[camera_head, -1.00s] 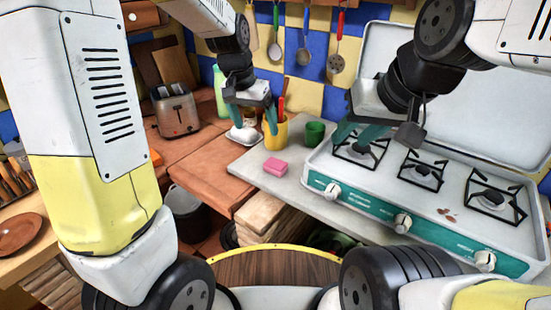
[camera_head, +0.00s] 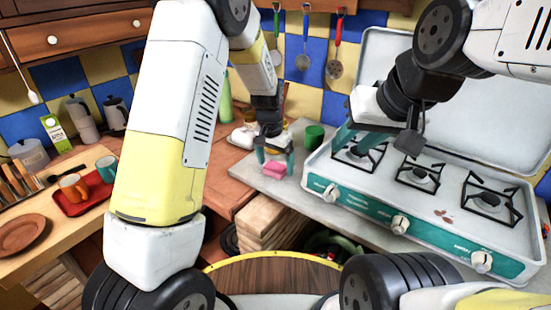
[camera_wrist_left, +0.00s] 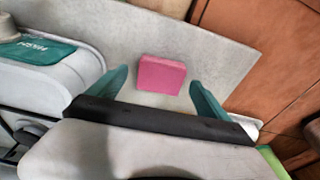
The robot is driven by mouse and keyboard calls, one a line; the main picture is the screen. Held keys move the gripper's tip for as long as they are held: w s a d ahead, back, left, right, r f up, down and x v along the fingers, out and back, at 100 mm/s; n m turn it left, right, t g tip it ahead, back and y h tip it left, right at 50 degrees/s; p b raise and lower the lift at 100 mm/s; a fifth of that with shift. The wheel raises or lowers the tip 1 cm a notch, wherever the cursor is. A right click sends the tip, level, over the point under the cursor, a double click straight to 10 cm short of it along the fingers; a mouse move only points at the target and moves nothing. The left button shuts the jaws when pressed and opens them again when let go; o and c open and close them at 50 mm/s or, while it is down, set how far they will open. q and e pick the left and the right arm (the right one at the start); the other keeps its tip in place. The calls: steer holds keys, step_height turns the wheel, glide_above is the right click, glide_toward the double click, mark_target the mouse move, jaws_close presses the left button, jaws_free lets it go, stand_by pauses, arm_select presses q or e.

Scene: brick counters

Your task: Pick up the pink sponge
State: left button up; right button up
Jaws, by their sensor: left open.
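The pink sponge (camera_head: 274,170) lies on the grey counter, left of the stove. In the left wrist view the sponge (camera_wrist_left: 161,74) sits between and just beyond the two teal fingertips. My left gripper (camera_head: 274,160) is open and empty above the sponge, with its fingers pointing down at either side of it. The fingers also show in the left wrist view (camera_wrist_left: 158,88). My right gripper (camera_head: 358,136) hangs over the left part of the stove, away from the sponge. Its fingers are teal, and I cannot tell how far apart they are.
The white and teal stove (camera_head: 420,205) stands right of the sponge with its lid up. A green cup (camera_head: 314,136) stands behind the sponge. A red tray (camera_head: 88,197) with mugs is at the left. The counter's front edge is close to the sponge.

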mark_target(277, 166)
arm_select(q)
steer(key=shift+f, duration=0.25)
steer(key=c, duration=1.4)
steer(key=shift+c, duration=0.2)
steer(key=shift+r, duration=0.15)
steer(key=shift+r, duration=0.7)
step_height(277, 166, up, 2)
steer(key=shift+r, duration=0.1)
steer(key=s+r, duration=0.1)
steer(key=s, duration=1.5)
steer(key=shift+a+r, duration=0.1)
